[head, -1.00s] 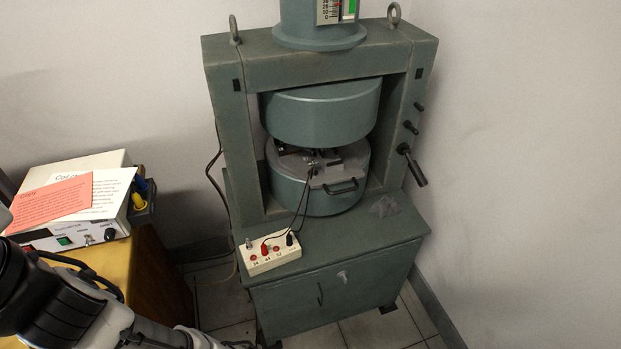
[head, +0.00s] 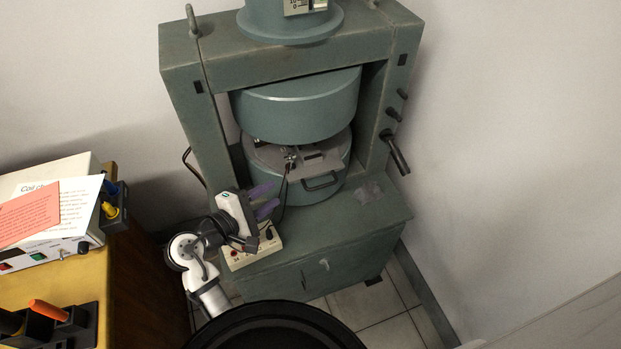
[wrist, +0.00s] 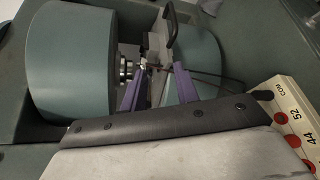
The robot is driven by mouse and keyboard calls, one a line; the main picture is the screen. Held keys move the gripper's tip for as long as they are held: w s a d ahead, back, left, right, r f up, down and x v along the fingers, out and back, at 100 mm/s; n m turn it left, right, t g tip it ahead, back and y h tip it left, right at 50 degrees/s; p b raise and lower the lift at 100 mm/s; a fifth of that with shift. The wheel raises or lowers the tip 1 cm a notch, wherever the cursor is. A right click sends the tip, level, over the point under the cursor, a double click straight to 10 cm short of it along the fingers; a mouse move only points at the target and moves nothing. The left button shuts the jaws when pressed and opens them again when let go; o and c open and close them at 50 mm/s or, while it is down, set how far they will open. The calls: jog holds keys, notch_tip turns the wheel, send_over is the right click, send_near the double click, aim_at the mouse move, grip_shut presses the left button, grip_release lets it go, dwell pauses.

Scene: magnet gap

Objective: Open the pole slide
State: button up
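The pole slide (head: 318,163) is a grey plate on the lower round pole of the green magnet, with a dark bar handle (head: 321,182) at its front edge. In the wrist view the handle (wrist: 171,24) shows at the top, beyond my fingers. My gripper (head: 268,198) has two purple fingers, spread apart with nothing between them. It is in front of and left of the lower pole, apart from the handle. In the wrist view the gripper (wrist: 157,85) points toward the gap.
A white terminal box (head: 268,248) with red sockets stands on the cabinet ledge, partly behind my gripper; dark leads run from it to the gap. Crank handles (head: 395,152) stick out at the right. The frame's left post (head: 200,125) stands beside the gap.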

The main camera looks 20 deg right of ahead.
aim_at(326, 184)
jog(key=d+f, duration=0.1)
jog(key=d, duration=0.4)
jog(key=w+d+f+g+p, duration=0.1)
jog(key=d, duration=0.4)
jog(key=w+d+f+g+h, duration=0.1)
jog(key=d+f, duration=0.1)
jog(key=d, duration=0.3)
jog(key=shift+p, duration=0.4)
jog(key=shift+a+f, duration=0.1)
grip_shut()
